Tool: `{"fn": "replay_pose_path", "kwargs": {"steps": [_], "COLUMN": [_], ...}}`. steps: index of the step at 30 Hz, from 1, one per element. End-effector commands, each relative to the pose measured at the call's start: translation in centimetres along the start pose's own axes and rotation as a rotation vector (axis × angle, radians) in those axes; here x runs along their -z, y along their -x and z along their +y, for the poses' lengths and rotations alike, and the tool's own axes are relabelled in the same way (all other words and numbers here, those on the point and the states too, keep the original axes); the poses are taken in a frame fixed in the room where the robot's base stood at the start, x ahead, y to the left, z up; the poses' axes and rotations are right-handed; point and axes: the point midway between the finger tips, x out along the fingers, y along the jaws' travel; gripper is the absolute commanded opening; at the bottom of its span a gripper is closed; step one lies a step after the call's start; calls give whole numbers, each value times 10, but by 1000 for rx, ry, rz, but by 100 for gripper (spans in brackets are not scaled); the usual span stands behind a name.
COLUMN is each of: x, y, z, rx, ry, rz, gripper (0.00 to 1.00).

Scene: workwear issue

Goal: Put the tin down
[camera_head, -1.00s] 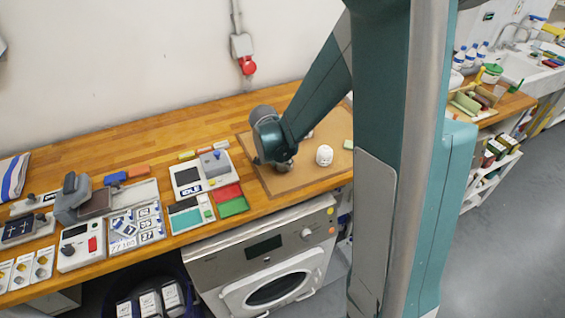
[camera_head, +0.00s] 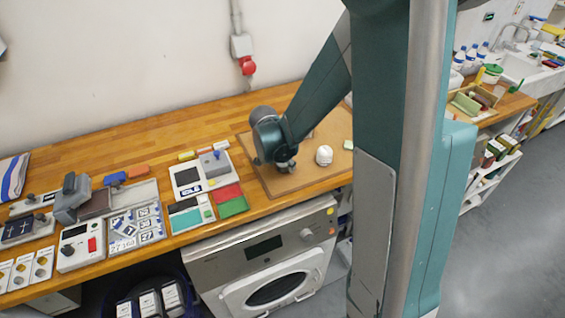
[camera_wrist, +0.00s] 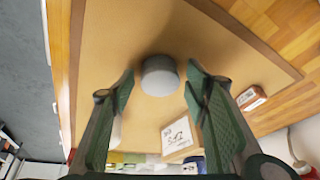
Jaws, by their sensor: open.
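The tin appears to be the plain grey-white cylinder (camera_wrist: 160,76) in the wrist view, standing on the brown board (camera_wrist: 120,40). My gripper (camera_wrist: 160,82) is open, with one finger on each side of the cylinder and a visible gap on both sides. In the head view my gripper (camera_head: 286,164) is low over the board, and the cylinder cannot be made out there.
A white rounded object (camera_head: 324,155) stands right of my gripper. A pale block with dark writing (camera_wrist: 178,136) and a smaller labelled block (camera_wrist: 251,98) lie nearby. Devices and red and green trays (camera_head: 233,207) crowd the bench to the left. The board's left part is bare.

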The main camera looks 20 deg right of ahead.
Motion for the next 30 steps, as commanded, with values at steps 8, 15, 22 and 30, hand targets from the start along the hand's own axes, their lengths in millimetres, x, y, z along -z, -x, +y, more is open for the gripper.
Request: {"fn": "replay_pose_path", "kwargs": {"steps": [8,15,22,30], "x": [1,0,1,0], "y": [15,40,67,98], "z": [0,0,0,0], "rx": [0,0,0,0], "ry": [1,1,1,1], "rz": [0,0,0,0], "gripper": [46,46,46,46]}}
